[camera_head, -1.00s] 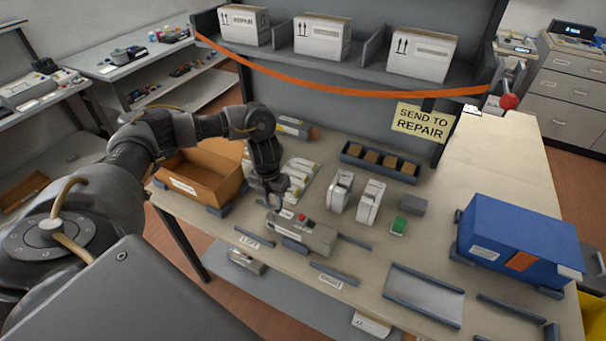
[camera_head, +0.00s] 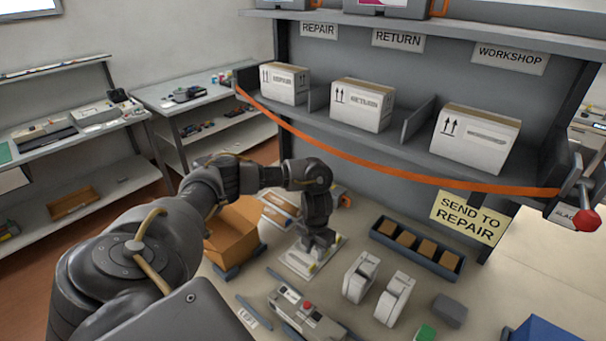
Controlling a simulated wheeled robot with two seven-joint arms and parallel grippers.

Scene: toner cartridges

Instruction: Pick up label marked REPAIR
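My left gripper (camera_head: 314,262) points down over pale flat packets with yellow marks (camera_head: 298,265) on the table, behind the grey device with a red button. Its fingertips are small and dark, so I cannot tell whether they are open or hold anything. The word REPAIR shows on a sign (camera_head: 319,30) on the shelf back and on the white box (camera_head: 284,84) at the shelf's left. A small white label (camera_head: 248,318) lies at the table's front; its text is not clear to me. My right gripper is out of view.
An open cardboard box (camera_head: 232,237) stands left of my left gripper. The grey device (camera_head: 306,316), two white cartridges (camera_head: 361,277) and a dark tray of brown blocks (camera_head: 417,248) occupy the table. An orange strap (camera_head: 370,166) crosses the shelf front; a SEND TO REPAIR sign (camera_head: 467,218) hangs below.

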